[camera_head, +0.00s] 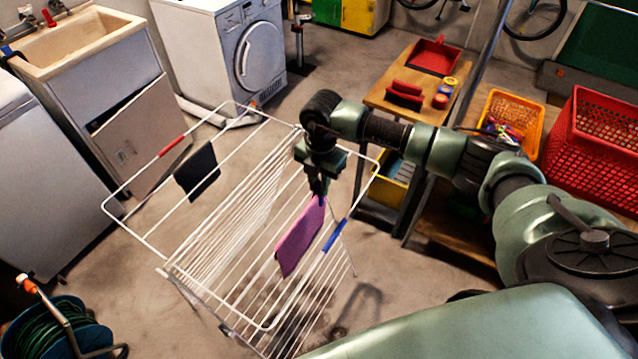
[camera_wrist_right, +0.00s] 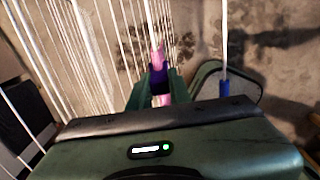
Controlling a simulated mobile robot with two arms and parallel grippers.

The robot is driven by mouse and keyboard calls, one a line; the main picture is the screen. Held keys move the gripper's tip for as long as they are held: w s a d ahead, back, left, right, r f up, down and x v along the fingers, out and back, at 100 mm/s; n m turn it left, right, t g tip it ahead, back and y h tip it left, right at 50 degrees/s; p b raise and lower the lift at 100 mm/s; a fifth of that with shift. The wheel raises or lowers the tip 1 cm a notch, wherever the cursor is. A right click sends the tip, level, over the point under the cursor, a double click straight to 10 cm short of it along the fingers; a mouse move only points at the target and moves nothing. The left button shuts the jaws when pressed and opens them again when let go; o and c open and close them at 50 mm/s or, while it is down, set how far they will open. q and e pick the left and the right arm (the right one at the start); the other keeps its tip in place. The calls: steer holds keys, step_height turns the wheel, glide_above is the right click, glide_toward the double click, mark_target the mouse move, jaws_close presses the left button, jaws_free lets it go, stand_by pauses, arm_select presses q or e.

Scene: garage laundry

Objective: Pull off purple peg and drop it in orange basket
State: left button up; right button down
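The purple peg (camera_wrist_right: 158,78) shows in the right wrist view between the two fingers of my right gripper (camera_wrist_right: 160,84), with no clear gap on either side. In the head view my right gripper (camera_head: 318,188) points down at the top of a pink-purple cloth (camera_head: 300,238) hanging on the white drying rack (camera_head: 172,267); the fingers look close together there, and the peg is hard to make out. The orange basket (camera_head: 516,98) stands on the wooden bench at right, with colourful small things inside. My left gripper is not in view.
A red crate (camera_head: 597,135) stands right of the orange basket. A wooden table (camera_head: 398,75) holds a red dustpan (camera_head: 433,55). A dark cloth (camera_head: 197,172) hangs at the rack's left; a blue piece (camera_head: 335,236) is on its right rail. A hose reel (camera_head: 62,330) is lower left.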

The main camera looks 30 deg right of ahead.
steer(key=shift+r, duration=0.2)
steer(key=shift+r+p, duration=2.15)
steer(key=shift+r, duration=0.7)
